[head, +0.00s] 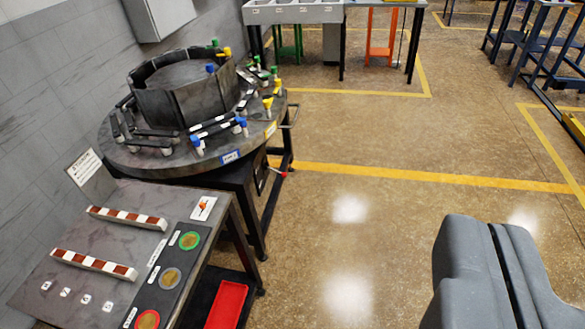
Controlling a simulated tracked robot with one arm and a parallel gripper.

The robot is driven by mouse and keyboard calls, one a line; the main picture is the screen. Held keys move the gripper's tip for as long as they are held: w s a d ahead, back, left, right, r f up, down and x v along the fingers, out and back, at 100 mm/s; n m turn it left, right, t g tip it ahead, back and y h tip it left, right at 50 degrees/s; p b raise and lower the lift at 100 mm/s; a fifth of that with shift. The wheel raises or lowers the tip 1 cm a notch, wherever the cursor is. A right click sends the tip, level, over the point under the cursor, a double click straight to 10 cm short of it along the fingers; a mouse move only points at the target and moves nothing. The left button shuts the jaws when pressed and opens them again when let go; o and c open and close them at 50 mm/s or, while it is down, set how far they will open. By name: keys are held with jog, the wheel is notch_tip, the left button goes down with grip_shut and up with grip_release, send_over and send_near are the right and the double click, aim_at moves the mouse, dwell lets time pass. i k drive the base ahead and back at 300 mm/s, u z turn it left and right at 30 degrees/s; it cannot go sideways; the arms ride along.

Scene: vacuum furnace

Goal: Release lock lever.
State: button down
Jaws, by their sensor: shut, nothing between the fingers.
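My gripper (490,232) is at the lower right, grey, with its two fingers together and nothing between them. It is over open floor, well away from the round table. The round dark table (170,165) stands at the left on a black frame. A small lever with a red tip (281,173) sticks out from the frame under its right side. It may be the lock lever, but it is too small to be sure. Its mount is partly hidden in the shade under the table top.
A grey ring-shaped drum (180,97) and several coloured-ended parts are on the round table. A sloping bench (100,225) with striped bars stands in front, a red tray (227,304) below it. Speckled floor (370,230) with yellow lines is clear between table and gripper.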

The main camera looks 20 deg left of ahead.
aim_at(283, 174)
jog(key=u, duration=0.2)
jog(key=i, duration=1.25)
jog(key=u, duration=0.45)
jog(key=i, duration=0.7)
jog(key=u, duration=0.25)
